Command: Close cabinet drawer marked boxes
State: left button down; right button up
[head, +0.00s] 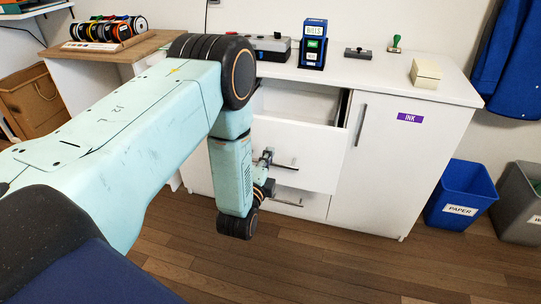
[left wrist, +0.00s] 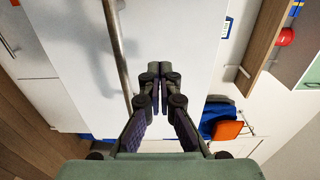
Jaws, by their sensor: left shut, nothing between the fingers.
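A white cabinet drawer (head: 316,158) stands pulled out of the cabinet, and part of its inside shows empty. No "boxes" marking is readable on it; my arm hides the left part of its front. Its bar handle (head: 285,167) is partly visible. My left gripper (head: 267,156) is in front of the drawer front, near the handle's left end. In the left wrist view, the gripper (left wrist: 159,70) is shut and empty, with its fingertips together before a white panel (left wrist: 175,30), beside a metal bar handle (left wrist: 118,45). Whether the fingertips touch the panel is unclear. My right gripper is out of view.
A lower drawer handle (head: 288,203) shows below. The door marked INK (head: 395,150) is closed, to the right. A blue PAPER bin (head: 462,193) stands on the floor at right.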

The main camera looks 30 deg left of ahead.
pick_arm(q)
jog(key=shift+b+x, duration=0.3)
jog(key=shift+x, duration=0.9)
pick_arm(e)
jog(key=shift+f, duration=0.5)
